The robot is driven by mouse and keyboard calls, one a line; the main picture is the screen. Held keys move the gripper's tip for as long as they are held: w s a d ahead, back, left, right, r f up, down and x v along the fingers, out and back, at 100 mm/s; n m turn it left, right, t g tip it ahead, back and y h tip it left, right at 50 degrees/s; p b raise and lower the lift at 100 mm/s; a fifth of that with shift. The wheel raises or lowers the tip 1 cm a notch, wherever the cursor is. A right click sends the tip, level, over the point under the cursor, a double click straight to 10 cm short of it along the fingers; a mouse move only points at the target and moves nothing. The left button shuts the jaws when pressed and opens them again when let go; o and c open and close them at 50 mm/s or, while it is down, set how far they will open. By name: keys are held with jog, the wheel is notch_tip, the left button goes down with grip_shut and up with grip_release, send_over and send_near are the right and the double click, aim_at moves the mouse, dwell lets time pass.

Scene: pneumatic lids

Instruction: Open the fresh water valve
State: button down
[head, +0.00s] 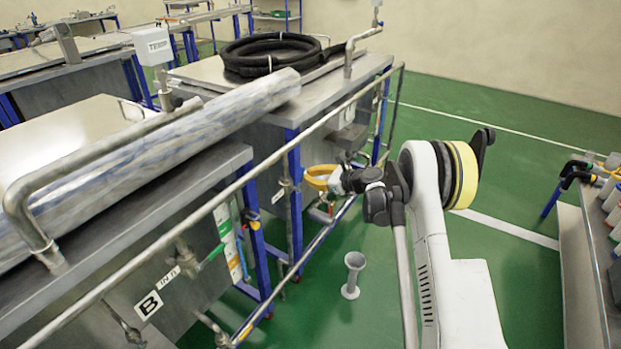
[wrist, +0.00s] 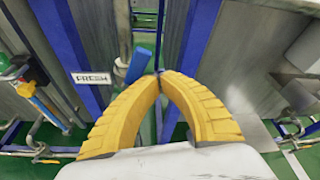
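The fresh water valve shows in the wrist view as a blue lever handle (wrist: 138,66) on a thin vertical pipe. A white label reading "FRESH" (wrist: 91,78) is just left of it on a blue post. My gripper (wrist: 159,74) has yellow fingers whose tips meet, and nothing shows between them. The tips are just right of the blue handle in the picture; I cannot tell whether they touch it. In the head view my gripper (head: 309,178) is beside the blue post of the far tank, and the blue handle cannot be made out there.
A long rail (head: 230,190) runs along the front of the tanks, near my arm. A grey funnel-like stand (head: 352,276) is on the green floor below. A bench (head: 585,265) with bottles and tools is at the right.

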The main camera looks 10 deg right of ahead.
jog(key=shift+s+a+r+n+t+h, duration=0.35)
jog(key=shift+s+a+r+n, duration=0.25)
jog(key=shift+s+a+r, duration=0.2)
jog(key=shift+a+r, duration=0.1)
jog(key=shift+r, duration=0.05)
dwell(0.4)
jog(key=p, duration=0.3)
send_near(303, 174)
notch_tip(303, 174, down, 3)
jog(key=w+d, duration=0.1)
jog(key=d, duration=0.1)
jog(key=shift+w+d, duration=0.1)
jog(key=shift+d, duration=0.25)
